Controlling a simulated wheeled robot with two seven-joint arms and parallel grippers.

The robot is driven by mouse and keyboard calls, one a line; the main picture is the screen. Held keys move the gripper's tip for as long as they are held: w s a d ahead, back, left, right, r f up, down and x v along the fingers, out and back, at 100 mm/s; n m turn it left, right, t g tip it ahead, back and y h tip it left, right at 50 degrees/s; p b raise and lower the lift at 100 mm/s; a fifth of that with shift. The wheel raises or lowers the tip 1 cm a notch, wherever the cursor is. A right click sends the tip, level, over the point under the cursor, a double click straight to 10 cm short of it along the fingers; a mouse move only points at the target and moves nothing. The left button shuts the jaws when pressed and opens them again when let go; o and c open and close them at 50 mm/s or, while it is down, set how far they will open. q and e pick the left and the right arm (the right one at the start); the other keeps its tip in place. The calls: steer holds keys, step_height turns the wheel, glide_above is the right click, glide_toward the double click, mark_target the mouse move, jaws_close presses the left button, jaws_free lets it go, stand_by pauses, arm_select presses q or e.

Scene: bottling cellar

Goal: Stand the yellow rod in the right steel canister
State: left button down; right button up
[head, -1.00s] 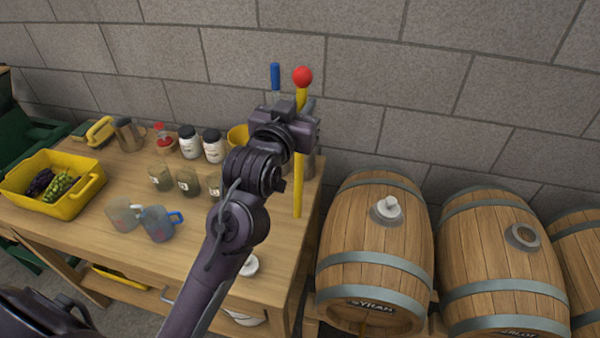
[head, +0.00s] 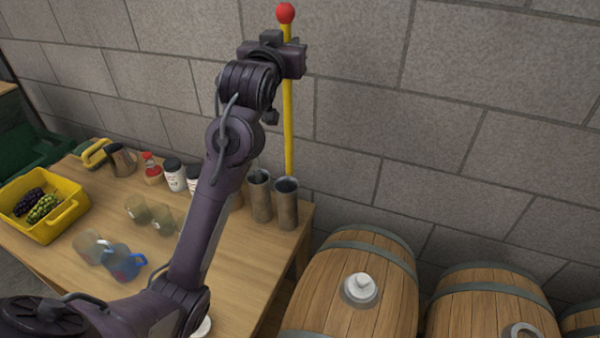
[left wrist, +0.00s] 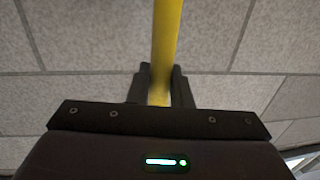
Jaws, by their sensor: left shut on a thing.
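The yellow rod (head: 288,125) stands about upright in the air, with a red ball (head: 285,13) on its top end. My left gripper (head: 291,60) is shut on its upper part, below the ball. The left wrist view shows the rod (left wrist: 166,40) between the fingers (left wrist: 160,88). The right steel canister (head: 287,212) stands at the table's back right corner. The rod's lower end shows close to this canister's rim; I cannot tell whether it is above or behind the opening. The left steel canister (head: 260,203) stands beside it. My right gripper is not in view.
On the wooden table (head: 240,270) are lidded jars (head: 174,176), cups including a blue one (head: 124,262), and a yellow crate (head: 70,212) with grapes. Barrels (head: 335,290) stand to the right. A block wall (head: 450,100) rises behind.

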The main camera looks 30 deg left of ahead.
arm_select(q)
step_height(320, 180, down, 4)
steer(key=s, duration=0.2)
steer(key=p, duration=0.2)
glide_above(285, 128)
steer(key=f, duration=0.8)
steer(key=shift+s+f, duration=0.2)
steer(key=shift+s, duration=0.2)
step_height(285, 128, down, 6)
steer(key=shift+r+p, duration=0.1)
steer(key=shift+p, duration=0.7)
steer(key=shift+f, duration=0.2)
steer(key=shift+s+f, duration=0.1)
steer(key=shift+f, duration=0.05)
steer(key=c, duration=1.3)
jaws_free()
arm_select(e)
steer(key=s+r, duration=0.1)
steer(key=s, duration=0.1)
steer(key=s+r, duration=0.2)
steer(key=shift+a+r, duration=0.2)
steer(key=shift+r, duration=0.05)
